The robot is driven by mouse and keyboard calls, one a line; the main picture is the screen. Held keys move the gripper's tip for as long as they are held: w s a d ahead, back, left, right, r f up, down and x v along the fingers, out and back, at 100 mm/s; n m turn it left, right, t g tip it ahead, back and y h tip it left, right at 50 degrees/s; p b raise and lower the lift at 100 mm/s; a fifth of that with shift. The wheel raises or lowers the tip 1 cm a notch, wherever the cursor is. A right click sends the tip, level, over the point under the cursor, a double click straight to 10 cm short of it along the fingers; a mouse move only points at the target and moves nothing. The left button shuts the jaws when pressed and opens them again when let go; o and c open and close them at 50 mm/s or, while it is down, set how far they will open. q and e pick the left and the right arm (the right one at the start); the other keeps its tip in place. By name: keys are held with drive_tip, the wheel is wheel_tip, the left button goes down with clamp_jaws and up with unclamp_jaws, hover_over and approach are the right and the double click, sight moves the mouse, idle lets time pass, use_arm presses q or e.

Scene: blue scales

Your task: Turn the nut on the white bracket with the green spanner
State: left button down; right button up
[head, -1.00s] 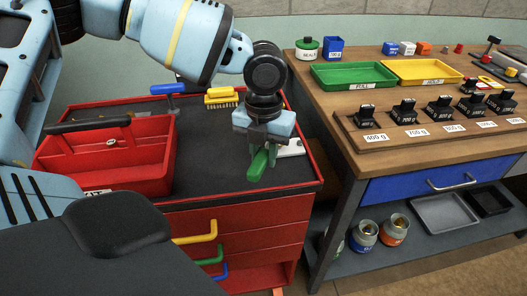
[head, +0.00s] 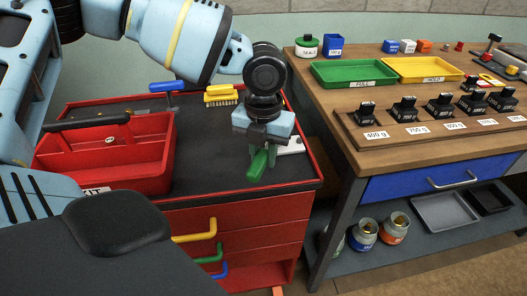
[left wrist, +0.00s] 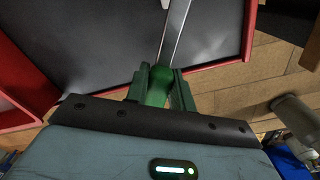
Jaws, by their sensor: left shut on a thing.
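My left gripper (head: 264,158) is shut on the green handle of the spanner (head: 257,167), over the front right part of the red cabinet's dark top. In the left wrist view the green spanner handle (left wrist: 159,84) sits between the fingers, and its steel shaft (left wrist: 177,28) runs away from them. The white bracket (head: 291,146) shows only partly, just right of and behind the gripper. The nut is hidden in the head view, and I cannot tell whether the spanner touches it. My right gripper is not in view.
A red toolbox (head: 150,175) stands left on the red cabinet (head: 196,193). A yellow brush (head: 221,97) and a blue-handled tool (head: 167,87) lie at the back. The wooden bench (head: 345,98) at right carries trays and several black weights. The cabinet top between toolbox and gripper is clear.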

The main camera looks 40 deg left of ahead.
use_arm(q)
drive_tip(key=shift+f+b, duration=0.35)
drive_tip(key=shift+f, duration=0.4)
drive_tip(key=shift+d, duration=0.1)
idle(0.4)
drive_tip(key=shift+w+d+n, duration=0.35)
drive_tip(key=shift+d+n, duration=0.3)
drive_tip(key=shift+n, duration=0.35)
drive_tip(key=shift+d, duration=0.1)
drive_tip(key=shift+w+d+n, duration=0.45)
drive_tip(key=shift+d+n, duration=0.15)
drive_tip(key=shift+n, duration=0.3)
